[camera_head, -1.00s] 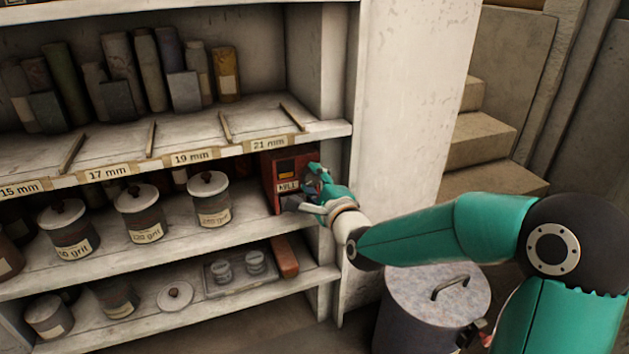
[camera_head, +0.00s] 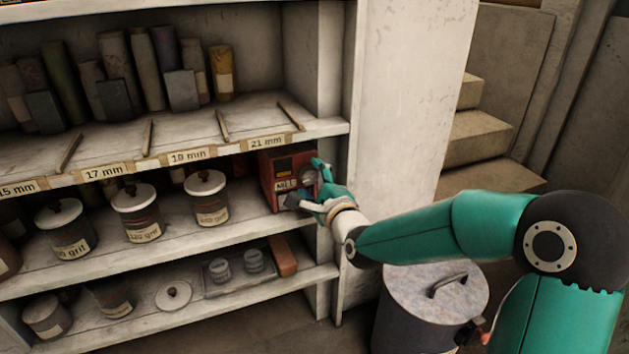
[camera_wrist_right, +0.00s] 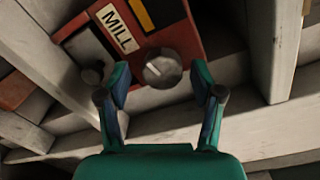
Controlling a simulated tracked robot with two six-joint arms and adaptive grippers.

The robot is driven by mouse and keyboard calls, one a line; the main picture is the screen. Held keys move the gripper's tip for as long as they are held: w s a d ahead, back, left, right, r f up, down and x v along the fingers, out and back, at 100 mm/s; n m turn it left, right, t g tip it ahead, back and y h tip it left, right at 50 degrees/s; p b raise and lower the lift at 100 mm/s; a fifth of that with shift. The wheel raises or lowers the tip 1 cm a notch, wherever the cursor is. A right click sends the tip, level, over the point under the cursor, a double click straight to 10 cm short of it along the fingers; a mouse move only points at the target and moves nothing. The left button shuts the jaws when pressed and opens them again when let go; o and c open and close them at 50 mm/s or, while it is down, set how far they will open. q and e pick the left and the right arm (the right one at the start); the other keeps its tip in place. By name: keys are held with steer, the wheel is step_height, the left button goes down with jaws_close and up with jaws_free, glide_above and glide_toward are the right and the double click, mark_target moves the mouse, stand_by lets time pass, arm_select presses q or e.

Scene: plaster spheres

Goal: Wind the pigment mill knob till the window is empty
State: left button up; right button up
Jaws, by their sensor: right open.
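The pigment mill (camera_head: 268,180) is a red box with a "MILL" label, at the right end of the middle shelf. It also shows in the right wrist view (camera_wrist_right: 178,32). Its dark window holds a yellow strip (camera_wrist_right: 143,14). The grey round knob (camera_wrist_right: 162,69) has a pale pointer line. My right gripper (camera_head: 310,184) is at the mill's front. In the right wrist view its two open fingers (camera_wrist_right: 161,80) stand on either side of the knob, with visible gaps. In the head view the gripper covers the knob area. My left gripper is out of view.
The shelf board with the "21 mm" label (camera_head: 267,142) runs just above the mill, and the white shelf side (camera_head: 400,120) stands to its right. Lidded grit jars (camera_head: 206,197) stand to the left. A lidded bin (camera_head: 415,290) is below my right arm.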

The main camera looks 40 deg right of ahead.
steer(key=v, duration=0.7)
steer(key=shift+s, duration=0.25)
steer(key=shift+a+f, duration=0.1)
